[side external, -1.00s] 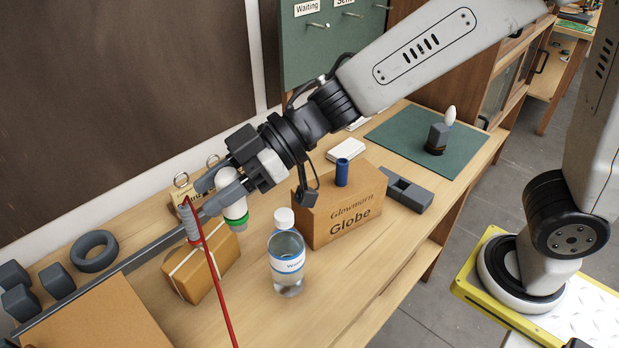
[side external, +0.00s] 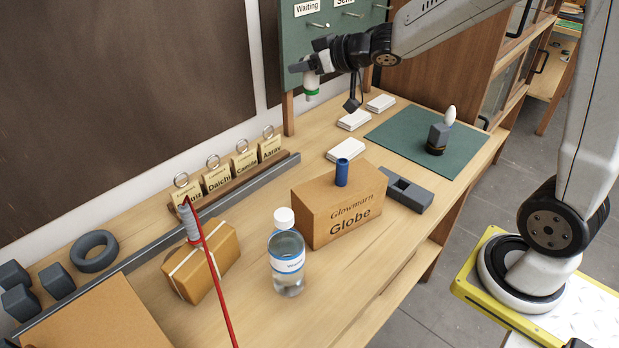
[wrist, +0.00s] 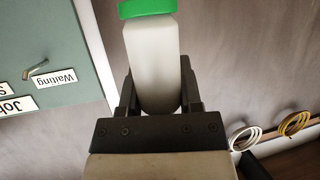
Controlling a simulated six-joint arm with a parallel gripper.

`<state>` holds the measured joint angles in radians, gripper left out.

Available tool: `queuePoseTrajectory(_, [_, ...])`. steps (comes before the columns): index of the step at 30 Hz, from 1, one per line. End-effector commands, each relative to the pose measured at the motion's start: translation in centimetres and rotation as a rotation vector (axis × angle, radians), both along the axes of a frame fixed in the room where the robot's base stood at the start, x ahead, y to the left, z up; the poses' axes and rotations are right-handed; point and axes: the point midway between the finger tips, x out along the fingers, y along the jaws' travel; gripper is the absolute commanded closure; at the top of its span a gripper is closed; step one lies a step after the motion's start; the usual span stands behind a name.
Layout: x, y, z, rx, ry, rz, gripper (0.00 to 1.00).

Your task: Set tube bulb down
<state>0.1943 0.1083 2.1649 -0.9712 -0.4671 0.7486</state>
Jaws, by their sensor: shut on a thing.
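My gripper (side external: 306,68) is shut on the tube bulb (side external: 312,83), a white body with a green band at its lower end. It is held in the air near the green board, well above the bench. In the wrist view the tube bulb (wrist: 152,62) sits between the two dark fingers of my gripper (wrist: 157,92), its green end (wrist: 147,9) pointing away from the palm.
A cardboard box (side external: 315,215) marked Globe carries a blue cylinder (side external: 342,172). White cards (side external: 345,149) lie behind.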

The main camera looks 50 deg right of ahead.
Motion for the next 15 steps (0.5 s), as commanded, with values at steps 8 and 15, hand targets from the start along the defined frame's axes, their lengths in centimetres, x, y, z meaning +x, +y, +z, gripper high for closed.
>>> queuePoseTrajectory(8, [-0.8, -11.0, -0.2, 0.0, 0.001, -0.286, 1.0])
queuePoseTrajectory(15, [-3.4, -19.8, -0.6, 0.0, 0.002, -0.521, 1.0])
